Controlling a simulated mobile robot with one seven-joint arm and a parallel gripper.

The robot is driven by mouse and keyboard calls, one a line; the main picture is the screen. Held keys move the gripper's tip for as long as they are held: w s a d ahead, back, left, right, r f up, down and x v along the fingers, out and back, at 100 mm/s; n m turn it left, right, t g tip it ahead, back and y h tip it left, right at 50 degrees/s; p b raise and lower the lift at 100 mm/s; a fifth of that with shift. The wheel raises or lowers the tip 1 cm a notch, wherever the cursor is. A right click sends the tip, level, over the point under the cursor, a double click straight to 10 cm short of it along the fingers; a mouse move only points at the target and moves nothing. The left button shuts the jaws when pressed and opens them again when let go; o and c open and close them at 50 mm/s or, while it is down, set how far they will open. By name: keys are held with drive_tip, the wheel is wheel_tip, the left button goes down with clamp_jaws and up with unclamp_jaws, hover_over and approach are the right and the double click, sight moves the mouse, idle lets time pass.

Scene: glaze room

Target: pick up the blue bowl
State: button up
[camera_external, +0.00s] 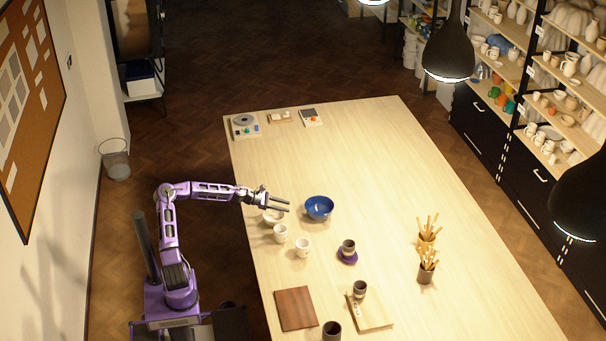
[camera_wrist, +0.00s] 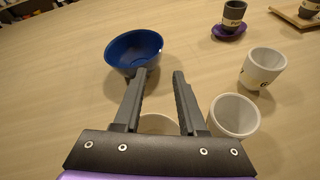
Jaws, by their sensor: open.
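The blue bowl (camera_external: 319,207) stands upright on the pale wooden table, left of the table's middle. It also shows in the wrist view (camera_wrist: 134,50), beyond my fingertips and a little to their left. It looks empty. My gripper (camera_external: 288,205) is just left of the bowl and above the table, with its jaws apart. In the wrist view my gripper (camera_wrist: 158,75) has nothing between its fingers at the tips.
Two white cups (camera_external: 281,233) (camera_external: 303,248) stand near the bowl. A dark cup (camera_external: 348,247) sits on a purple saucer (camera_external: 347,258). A brown board (camera_external: 296,309) lies nearer the front. Pots of sticks (camera_external: 427,270) stand to the right.

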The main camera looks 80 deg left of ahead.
drive_tip(key=shift+s+d+p, duration=0.1)
drive_tip(key=shift+d+p, duration=0.1)
drive_tip(key=shift+p, duration=0.5)
drive_tip(key=shift+a+p, duration=0.1)
drive_tip(key=shift+p, duration=0.3)
drive_tip(key=x, duration=1.7)
drive_tip(key=shift+w+a+f, duration=0.1)
drive_tip(key=shift+w+a, duration=0.05)
drive_tip(key=shift+w, duration=0.15)
clamp_jaws()
drive_tip(key=shift+s+a, duration=0.1)
